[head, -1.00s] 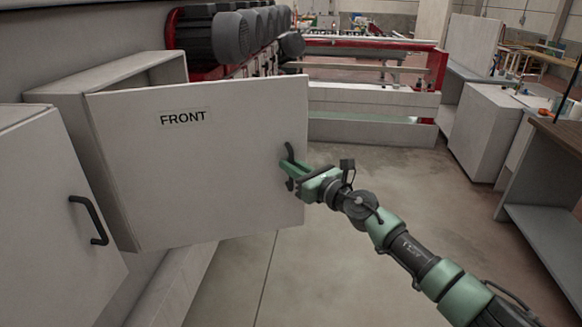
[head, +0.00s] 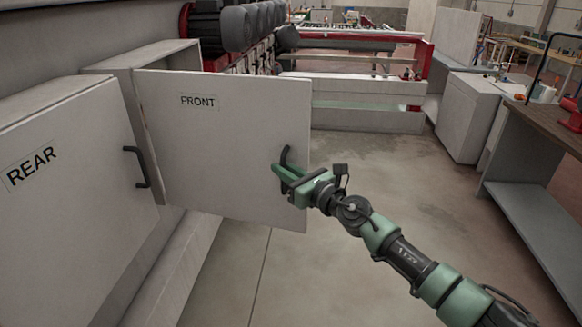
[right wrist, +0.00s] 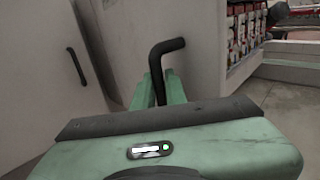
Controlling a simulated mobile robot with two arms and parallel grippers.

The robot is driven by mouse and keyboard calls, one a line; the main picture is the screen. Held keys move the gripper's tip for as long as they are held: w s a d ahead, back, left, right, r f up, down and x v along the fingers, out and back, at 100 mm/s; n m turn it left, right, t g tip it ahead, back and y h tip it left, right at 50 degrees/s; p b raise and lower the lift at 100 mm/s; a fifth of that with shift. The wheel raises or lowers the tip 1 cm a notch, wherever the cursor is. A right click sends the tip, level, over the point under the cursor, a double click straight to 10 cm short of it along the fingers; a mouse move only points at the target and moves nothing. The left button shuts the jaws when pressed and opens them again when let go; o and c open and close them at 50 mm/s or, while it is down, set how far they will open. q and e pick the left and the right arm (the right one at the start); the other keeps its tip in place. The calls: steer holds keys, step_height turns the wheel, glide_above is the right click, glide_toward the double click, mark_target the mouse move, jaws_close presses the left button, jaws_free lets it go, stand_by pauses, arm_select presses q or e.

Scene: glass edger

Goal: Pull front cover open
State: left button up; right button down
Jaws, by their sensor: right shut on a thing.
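The front cover (head: 215,135), a pale grey panel labelled FRONT, stands swung open from its cabinet in the head view. Its black handle (head: 285,156) is near the cover's right edge. My right gripper (head: 285,175), green, is shut on this handle. In the right wrist view the handle (right wrist: 157,65) rises as a bent black bar from between the green fingers (right wrist: 158,90); its lower part is hidden. My left gripper is in neither view.
The rear cover (head: 70,180), labelled REAR, is closed at the left with its own black handle (head: 138,167). A workbench (head: 545,135) stands at the right. The floor (head: 340,230) between is clear. A red-framed machine (head: 360,75) lies behind.

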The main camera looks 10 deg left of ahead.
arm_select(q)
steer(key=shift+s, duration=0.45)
arm_select(e)
steer(key=shift+a+r, duration=0.1)
steer(key=c, duration=1.7)
jaws_free()
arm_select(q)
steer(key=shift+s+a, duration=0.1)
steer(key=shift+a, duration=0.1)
arm_select(e)
steer(key=shift+o, duration=1.2)
steer(key=shift+a, duration=0.1)
